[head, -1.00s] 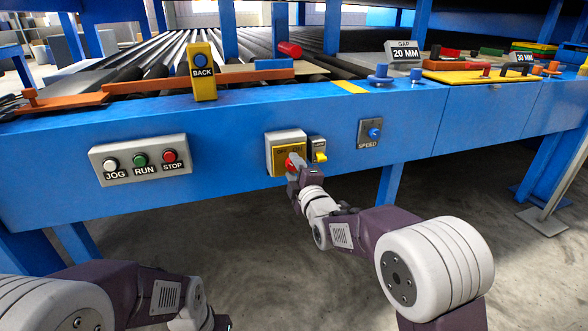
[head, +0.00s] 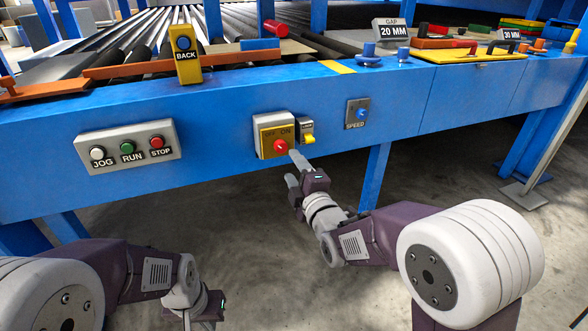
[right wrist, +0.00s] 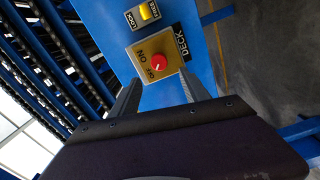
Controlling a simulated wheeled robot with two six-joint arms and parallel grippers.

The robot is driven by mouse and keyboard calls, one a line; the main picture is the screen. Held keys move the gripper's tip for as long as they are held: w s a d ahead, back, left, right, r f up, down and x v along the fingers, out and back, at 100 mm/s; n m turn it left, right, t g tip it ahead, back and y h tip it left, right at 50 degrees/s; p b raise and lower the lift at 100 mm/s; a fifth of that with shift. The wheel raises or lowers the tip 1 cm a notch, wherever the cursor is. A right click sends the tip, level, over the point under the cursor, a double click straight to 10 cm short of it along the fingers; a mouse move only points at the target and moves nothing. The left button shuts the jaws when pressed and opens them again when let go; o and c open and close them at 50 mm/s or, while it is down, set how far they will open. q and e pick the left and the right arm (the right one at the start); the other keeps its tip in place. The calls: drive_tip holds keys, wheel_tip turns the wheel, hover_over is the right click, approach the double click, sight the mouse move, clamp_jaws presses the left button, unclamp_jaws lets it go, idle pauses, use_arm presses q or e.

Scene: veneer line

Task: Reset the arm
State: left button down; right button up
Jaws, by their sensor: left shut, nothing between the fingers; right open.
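My right gripper (head: 297,170) is open and empty. It is just below and in front of the red knob (head: 281,146), apart from it. The knob sits on a yellow plate (head: 268,141) marked OFF and ON, in a pale box on the blue beam. In the right wrist view the knob (right wrist: 158,61) lies beyond and between my right fingertips (right wrist: 160,86), and the plate reads DECK. My left gripper (head: 208,308) is shut and empty at the bottom edge, well below the beam; its fingers are hardly visible.
A yellow LOCK/FREE switch (head: 307,137) sits right of the knob, then a blue SPEED knob (head: 361,113). A JOG, RUN, STOP panel (head: 128,146) is on the left. The blue beam (head: 220,130) runs across; open floor (head: 260,260) lies below.

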drive_tip(key=d+r+m+g+h+p, duration=0.1)
drive_tip(key=d+r+m+h+p, duration=0.3)
drive_tip(key=d+p, duration=0.5)
drive_tip(key=s+d+f+m+g+h, duration=0.1)
drive_tip(key=s+d+f+m+g, duration=0.25)
drive_tip(key=s+f, duration=0.2)
drive_tip(key=s+d+f+m+g, duration=0.2)
drive_tip(key=s+f+m+g, duration=0.2)
drive_tip(key=s+f, duration=0.15)
drive_tip(key=s+f+m+g, duration=0.4)
drive_tip(key=s, duration=0.3)
drive_tip(key=s+f+m+g, duration=0.3)
drive_tip(key=s+m+g, duration=0.15)
drive_tip(key=s, duration=0.35)
wheel_tip(320, 180, up, 38)
drive_tip(key=t+p, duration=0.1)
drive_tip(key=p, duration=3.7)
drive_tip(key=shift+w+d, duration=0.2)
drive_tip(key=shift+w, duration=0.05)
drive_tip(key=shift+f, duration=0.2)
